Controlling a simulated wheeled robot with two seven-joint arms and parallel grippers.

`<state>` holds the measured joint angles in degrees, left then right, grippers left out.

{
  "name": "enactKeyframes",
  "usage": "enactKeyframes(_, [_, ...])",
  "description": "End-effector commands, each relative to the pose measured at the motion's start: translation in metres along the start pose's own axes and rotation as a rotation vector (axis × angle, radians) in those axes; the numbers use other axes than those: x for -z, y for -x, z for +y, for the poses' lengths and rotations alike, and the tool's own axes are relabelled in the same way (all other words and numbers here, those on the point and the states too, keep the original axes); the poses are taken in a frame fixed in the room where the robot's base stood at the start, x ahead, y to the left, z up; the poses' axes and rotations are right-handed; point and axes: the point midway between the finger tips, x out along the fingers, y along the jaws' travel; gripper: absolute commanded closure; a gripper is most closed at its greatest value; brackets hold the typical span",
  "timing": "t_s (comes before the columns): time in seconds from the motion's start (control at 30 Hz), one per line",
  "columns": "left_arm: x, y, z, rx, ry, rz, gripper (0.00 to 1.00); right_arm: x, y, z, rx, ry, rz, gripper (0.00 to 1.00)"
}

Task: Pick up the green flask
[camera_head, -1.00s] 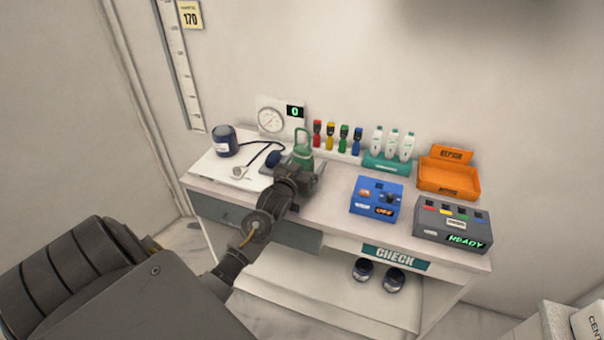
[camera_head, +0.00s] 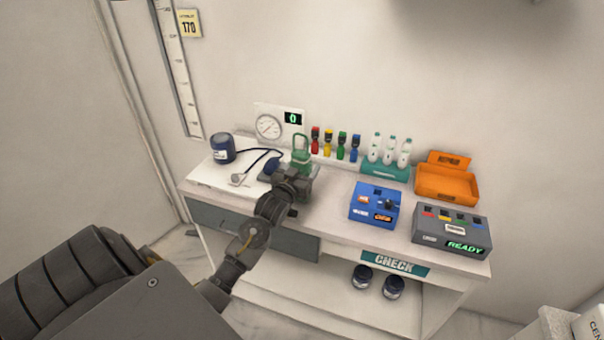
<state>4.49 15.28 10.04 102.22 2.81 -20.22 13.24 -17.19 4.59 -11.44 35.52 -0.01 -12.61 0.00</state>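The green flask (camera_head: 301,152) stands upright on the white table, left of centre, with a loop handle on top. My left gripper (camera_head: 296,173) is at the flask's near side and hides its lower part. The fingers are hard to make out, so I cannot tell whether they are open or closed around the flask. My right gripper is not in view.
A dark blue jar (camera_head: 223,148), a stethoscope (camera_head: 238,179) and a dial gauge (camera_head: 268,127) are left of the flask. A teal rack (camera_head: 385,171) with white bottles, a blue box (camera_head: 374,205), an orange tray (camera_head: 446,182) and a grey box (camera_head: 451,229) stand to the right.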

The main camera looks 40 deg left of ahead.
Motion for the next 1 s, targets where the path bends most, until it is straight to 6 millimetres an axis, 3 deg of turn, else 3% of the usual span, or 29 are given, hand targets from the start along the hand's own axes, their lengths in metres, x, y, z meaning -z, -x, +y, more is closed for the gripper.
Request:
enactKeyframes(0.17, [0.026,-0.001,-0.001,-0.001,-0.003,0.011,0.65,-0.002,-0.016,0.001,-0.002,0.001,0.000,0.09])
enactKeyframes(0.43, [0.089,0.040,-0.038,0.001,-0.011,0.007,0.65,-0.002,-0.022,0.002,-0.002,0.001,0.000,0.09])
enactKeyframes(0.7, [0.112,0.084,-0.077,0.000,-0.008,0.001,0.65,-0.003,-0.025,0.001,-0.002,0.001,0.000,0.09])
enactKeyframes(1.0, [0.124,0.102,-0.095,0.000,-0.002,0.002,0.65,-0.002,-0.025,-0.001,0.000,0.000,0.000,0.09])
